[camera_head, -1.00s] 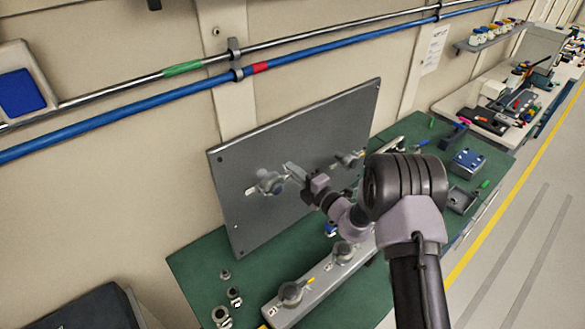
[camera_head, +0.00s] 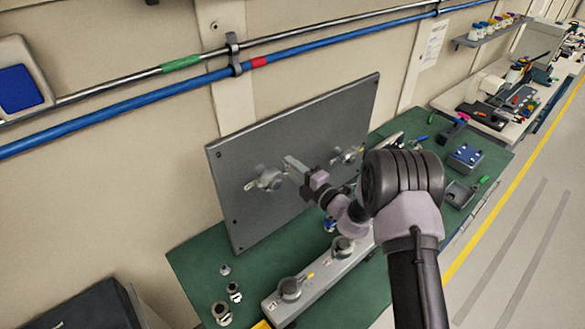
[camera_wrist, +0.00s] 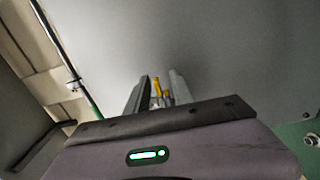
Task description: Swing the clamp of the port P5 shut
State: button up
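The upright grey panel (camera_head: 235,165) carries two round ports with clamps. The left panel port (camera_head: 268,178) has a pale clamp piece sticking out to its left; the right panel port (camera_head: 346,155) is partly behind my arm. No label is readable, so I cannot tell which is P5. My gripper (camera_head: 291,164) is in front of the panel, just right of the left port. In the wrist view its two fingers (camera_wrist: 157,90) are apart, with a yellow lever-like piece (camera_wrist: 156,86) showing between their tips. I cannot tell whether they touch it; part of the port is hidden.
A grey block with two knob-like ports (camera_head: 318,277) lies on the green bench (camera_head: 200,265) below the panel. Small fittings (camera_head: 222,312) stand at the bench's front left. A blue box (camera_head: 466,157) and an open tray (camera_head: 458,195) are to the right. Pipes (camera_head: 150,92) run along the wall.

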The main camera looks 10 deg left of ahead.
jog(key=b+v, duration=0.2)
jog(key=v, duration=1.5)
jog(key=shift+d, duration=0.15)
jog(key=shift+s, duration=0.15)
